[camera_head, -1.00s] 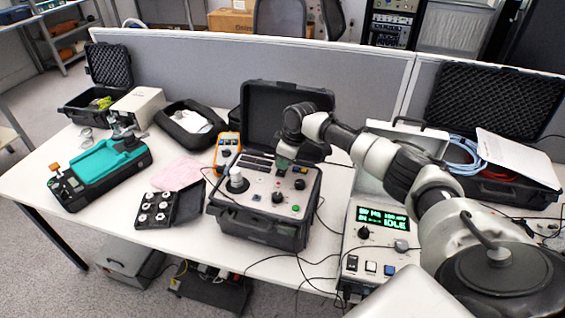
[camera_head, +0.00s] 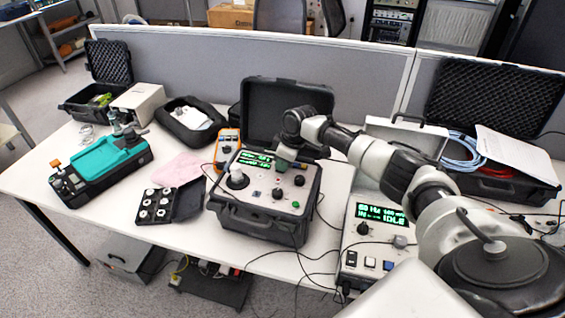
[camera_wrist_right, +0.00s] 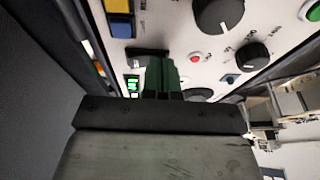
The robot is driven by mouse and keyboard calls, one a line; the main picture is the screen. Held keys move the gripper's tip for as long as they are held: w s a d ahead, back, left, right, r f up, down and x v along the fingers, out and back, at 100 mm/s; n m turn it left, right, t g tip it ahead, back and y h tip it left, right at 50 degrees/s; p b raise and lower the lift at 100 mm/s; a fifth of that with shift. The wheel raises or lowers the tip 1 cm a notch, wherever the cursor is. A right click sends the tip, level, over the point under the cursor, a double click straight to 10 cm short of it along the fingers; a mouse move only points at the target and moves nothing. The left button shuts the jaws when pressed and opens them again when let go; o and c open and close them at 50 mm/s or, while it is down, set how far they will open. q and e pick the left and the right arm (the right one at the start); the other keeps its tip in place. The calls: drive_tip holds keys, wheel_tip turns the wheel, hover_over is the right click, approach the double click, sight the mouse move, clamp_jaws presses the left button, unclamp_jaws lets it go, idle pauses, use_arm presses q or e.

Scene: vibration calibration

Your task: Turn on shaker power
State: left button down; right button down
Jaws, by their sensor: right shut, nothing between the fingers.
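The shaker unit is an open black case (camera_head: 258,226) with a light control panel (camera_head: 262,196), in the middle of the table. Its display (camera_head: 254,158) at the back of the panel is lit green. The panel carries a white round post, dark knobs and small coloured buttons. My right gripper (camera_head: 286,153) is over the panel's back edge, shut and empty. In the right wrist view its dark green fingertips (camera_wrist_right: 161,72) are close to a black switch-like part (camera_wrist_right: 146,54), partly hidden by them; I cannot tell if they touch. My left gripper is not in view.
A controller box with a green display (camera_head: 380,214) stands to the right under my arm. Cables run along the front. The open lid (camera_head: 288,100) rises behind the panel.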

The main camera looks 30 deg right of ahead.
sight(289, 175)
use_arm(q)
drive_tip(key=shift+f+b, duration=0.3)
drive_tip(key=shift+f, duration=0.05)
use_arm(e)
drive_tip(key=shift+w+d+r, duration=0.2)
drive_tip(key=shift+w+d, duration=0.3)
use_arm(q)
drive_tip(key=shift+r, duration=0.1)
use_arm(e)
drive_tip(key=shift+r, duration=0.1)
